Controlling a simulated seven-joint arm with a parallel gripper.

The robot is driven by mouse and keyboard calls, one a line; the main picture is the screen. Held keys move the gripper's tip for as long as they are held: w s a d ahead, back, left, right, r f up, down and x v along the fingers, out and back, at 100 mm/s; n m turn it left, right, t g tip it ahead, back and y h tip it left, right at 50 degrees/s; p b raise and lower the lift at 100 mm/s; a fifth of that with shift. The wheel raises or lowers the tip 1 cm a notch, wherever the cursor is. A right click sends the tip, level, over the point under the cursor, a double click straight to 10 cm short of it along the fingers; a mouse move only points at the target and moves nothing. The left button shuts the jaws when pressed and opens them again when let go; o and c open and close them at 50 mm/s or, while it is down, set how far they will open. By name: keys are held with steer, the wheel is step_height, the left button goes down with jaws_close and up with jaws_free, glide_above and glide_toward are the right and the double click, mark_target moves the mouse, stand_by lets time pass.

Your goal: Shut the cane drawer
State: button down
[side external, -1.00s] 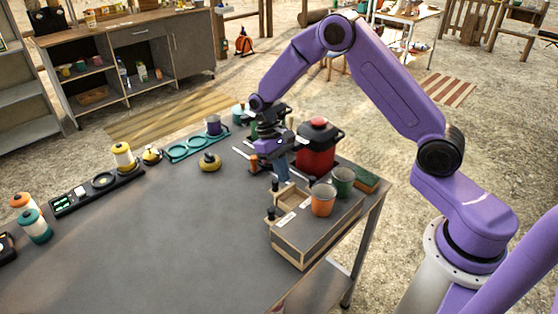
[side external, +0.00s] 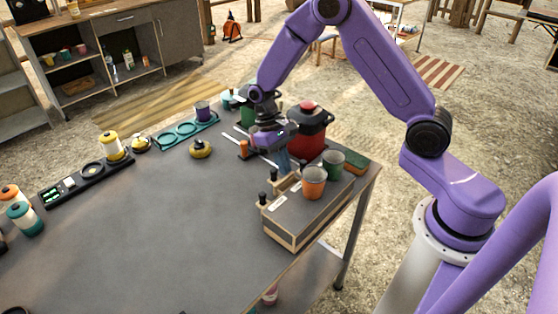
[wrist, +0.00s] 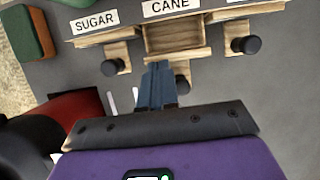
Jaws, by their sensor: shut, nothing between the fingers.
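The cane drawer (wrist: 172,39) is the middle one of a small wooden drawer box, under the label CANE. It sticks out further than the drawers on either side, and its open inside shows. Its round dark knob (wrist: 183,84) is partly hidden by my fingers. In the side view the pulled-out drawer (side external: 286,184) is on the box's left face. My gripper (wrist: 156,88) is shut and empty, with its fingertips at the drawer's front beside the knob; I cannot tell whether they touch. It also shows in the side view (side external: 283,168) just behind the drawer.
The drawer box (side external: 312,215) carries an orange cup (side external: 313,182) and a green cup (side external: 333,163). A red pot (side external: 307,135) stands close behind my gripper. The sugar drawer's knob (wrist: 112,66) and another knob (wrist: 246,44) flank the cane drawer. The tabletop to the left is mostly clear.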

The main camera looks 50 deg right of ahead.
steer(key=shift+r, duration=0.1)
steer(key=v, duration=0.9)
steer(key=w+a+r+n, duration=0.2)
steer(key=w+a, duration=0.2)
steer(key=w, duration=0.5)
steer(key=s+d+f, duration=0.1)
steer(key=s+f, duration=0.6)
steer(key=f, duration=0.2)
steer(key=shift+s+f+h, duration=0.3)
steer(key=shift+s+f, duration=0.05)
steer(key=shift+s, duration=0.05)
steer(key=shift+d, duration=0.1)
